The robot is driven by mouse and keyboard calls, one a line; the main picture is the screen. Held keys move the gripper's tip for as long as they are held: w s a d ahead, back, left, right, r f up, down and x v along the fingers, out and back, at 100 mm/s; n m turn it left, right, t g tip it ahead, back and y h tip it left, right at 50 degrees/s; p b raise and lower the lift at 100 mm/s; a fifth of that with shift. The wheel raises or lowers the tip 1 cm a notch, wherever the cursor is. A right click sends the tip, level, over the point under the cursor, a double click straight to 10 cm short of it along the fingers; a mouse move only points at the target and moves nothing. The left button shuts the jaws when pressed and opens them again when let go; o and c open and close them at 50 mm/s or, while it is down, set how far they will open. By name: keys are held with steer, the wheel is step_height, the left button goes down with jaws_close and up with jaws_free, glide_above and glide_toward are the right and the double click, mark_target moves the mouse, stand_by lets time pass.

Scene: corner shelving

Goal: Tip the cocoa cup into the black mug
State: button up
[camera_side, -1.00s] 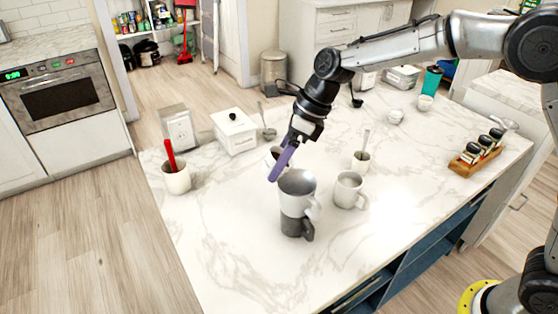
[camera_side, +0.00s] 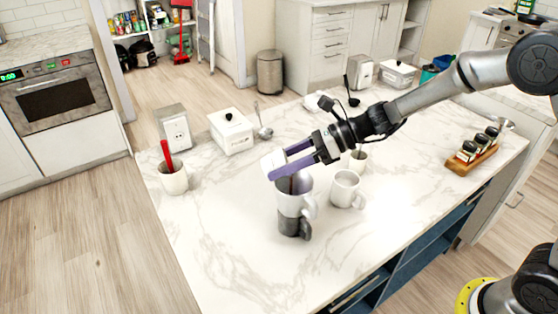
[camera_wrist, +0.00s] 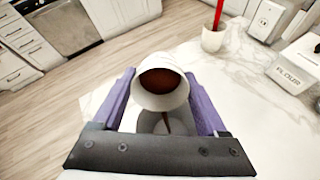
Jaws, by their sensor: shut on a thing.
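My gripper (camera_side: 279,161) is shut on a white cocoa cup (camera_side: 271,165) by its purple fingers, with the wrist nearly level. In the wrist view, the cup (camera_wrist: 152,99) is tipped and brown cocoa (camera_wrist: 160,80) shows in it. In the side view, this white mug (camera_side: 290,205) is directly below the held cup and appears stacked on the black mug (camera_side: 290,224). Both handles point right. The black mug's inside is hidden.
A white mug (camera_side: 345,189) stands close to the right, with a small cup (camera_side: 357,161) behind it. A cup with a red utensil (camera_side: 174,180) and a flour canister (camera_side: 232,135) stand left. A spice rack (camera_side: 470,162) is far right. The front counter is clear.

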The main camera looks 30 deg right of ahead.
steer(key=y, duration=0.1)
steer(key=d+f+t+y, duration=0.1)
steer(key=shift+s+t+y, duration=0.15)
steer(key=shift+t+y, duration=0.15)
steer(key=shift+d+t+y, duration=0.1)
steer(key=shift+t+y, duration=0.2)
steer(key=shift+y, duration=0.4)
steer(key=shift+s+d+r+t+y, duration=0.1)
steer(key=shift+s+r+t+y, duration=0.1)
steer(key=shift+t+y, duration=0.3)
